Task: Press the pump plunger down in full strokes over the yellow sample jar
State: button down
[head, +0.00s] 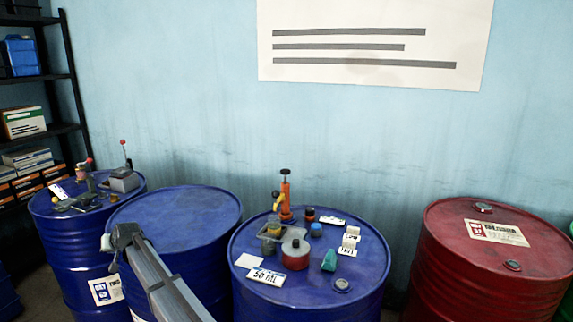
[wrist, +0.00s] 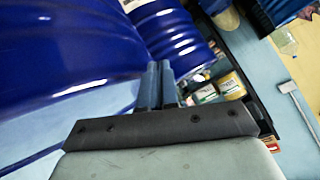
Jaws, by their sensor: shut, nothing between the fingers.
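The pump (head: 286,200) is orange with a dark knob on its plunger (head: 286,173) and a yellow spout. It stands upright at the back of the middle-right blue drum. The plunger looks raised. A small yellowish jar-like item (head: 274,226) stands in front of it, by a grey tray; whether it is the sample jar, and whether it is under the spout, I cannot tell. In the wrist view my gripper (wrist: 161,85) has its two fingers together with nothing between them, away from the pump. I cannot make out its fingers in the head view.
The pump's drum (head: 308,296) also holds a red-and-white round item (head: 295,254), a teal piece (head: 329,260), dark and blue caps, and a "50 ML" card (head: 266,276). Another blue drum (head: 190,212) has a bare top under my arm. A red drum (head: 480,270) stands right.

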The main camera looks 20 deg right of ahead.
aim_at(284, 170)
jog(key=w+d+r, duration=0.2)
jog(key=r, duration=0.1)
jog(key=w+d+r, duration=0.2)
jog(key=shift+r, duration=0.2)
jog(key=w+d+r+n+g+h, duration=0.15)
jog(key=d+r, duration=0.25)
jog(key=d, duration=0.6)
jog(key=w+d+r+n, duration=0.15)
jog(key=d+r, duration=0.25)
jog(key=d, duration=0.6)
jog(key=w+d+r+n+g+h, duration=0.15)
jog(key=d+r, duration=0.25)
jog(key=d, duration=0.6)
jog(key=s+d+r+n+g, duration=0.1)
jog(key=s+d+r, duration=0.2)
jog(key=d+r, duration=0.3)
jog(key=s+d+r+n+g, duration=0.1)
jog(key=s+d+r, duration=0.3)
jog(key=d, duration=1.2)
jog(key=s+d+r+n+g, duration=0.1)
jog(key=s+d+r, duration=0.3)
jog(key=d+r, duration=0.4)
jog(key=d, duration=0.4)
jog(key=shift+r+n+g, duration=0.15)
jog(key=shift+n+g, duration=0.15)
jog(key=shift+n, duration=0.05)
